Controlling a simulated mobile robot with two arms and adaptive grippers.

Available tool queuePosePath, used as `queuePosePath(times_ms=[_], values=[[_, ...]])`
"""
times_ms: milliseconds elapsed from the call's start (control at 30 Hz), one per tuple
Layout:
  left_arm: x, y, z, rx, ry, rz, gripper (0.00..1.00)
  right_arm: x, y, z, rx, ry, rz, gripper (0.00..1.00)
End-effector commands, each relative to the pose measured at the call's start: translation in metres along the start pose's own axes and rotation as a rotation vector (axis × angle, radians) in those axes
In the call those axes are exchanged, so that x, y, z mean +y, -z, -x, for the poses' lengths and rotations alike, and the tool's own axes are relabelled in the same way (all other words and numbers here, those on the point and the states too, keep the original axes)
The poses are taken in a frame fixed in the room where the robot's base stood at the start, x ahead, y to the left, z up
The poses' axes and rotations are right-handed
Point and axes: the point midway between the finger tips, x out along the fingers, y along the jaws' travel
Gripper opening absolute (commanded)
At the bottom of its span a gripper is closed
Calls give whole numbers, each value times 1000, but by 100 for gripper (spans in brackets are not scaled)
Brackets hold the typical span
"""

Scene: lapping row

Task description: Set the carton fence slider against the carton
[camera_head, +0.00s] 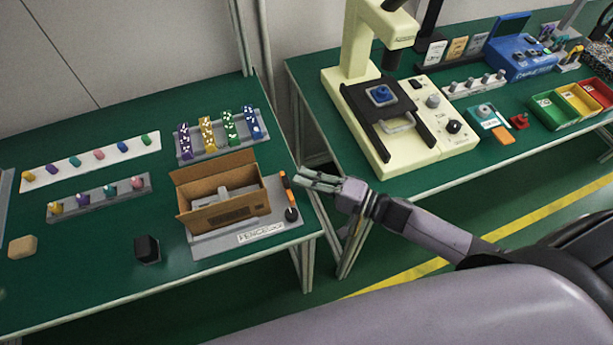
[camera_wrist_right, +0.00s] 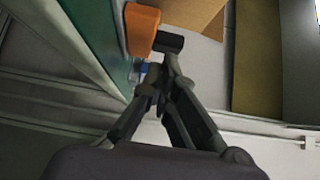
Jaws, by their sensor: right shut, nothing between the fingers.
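The open brown carton (camera_head: 232,213) stands on a grey plate (camera_head: 212,243) labelled as the fence, near the right end of the left green table. The fence slider (camera_head: 285,186), with an orange part, is at the plate's right side, apart from the carton's right wall by a small gap. My right gripper (camera_head: 302,179) is shut and empty, just right of the slider, pointing left. In the right wrist view, its fingertips (camera_wrist_right: 168,62) are close to the orange slider (camera_wrist_right: 142,30); contact cannot be told. The carton (camera_wrist_right: 200,14) shows behind. My left gripper is not in view.
A round dark knob (camera_head: 291,214) is at the plate's right front. A black block (camera_head: 147,249) and a tan block (camera_head: 22,246) lie in front left. Racks of coloured pieces (camera_head: 219,133) stand behind. A gap separates this table from the one with the cream machine (camera_head: 357,75).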

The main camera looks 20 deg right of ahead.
Motion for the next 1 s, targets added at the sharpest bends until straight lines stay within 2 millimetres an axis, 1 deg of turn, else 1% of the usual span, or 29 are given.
queuePosePath(times_ms=[200,267,400,500,1000], values=[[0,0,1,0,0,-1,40,0,-1,-1,0,1,0,0],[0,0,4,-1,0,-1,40,-2,-6,-6,0,2,0,0],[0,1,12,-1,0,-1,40,-3,-22,-23,1,3,-1,0],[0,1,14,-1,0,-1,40,-1,-30,-30,1,0,0,0],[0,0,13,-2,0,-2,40,0,-31,-31,1,0,1,0]])
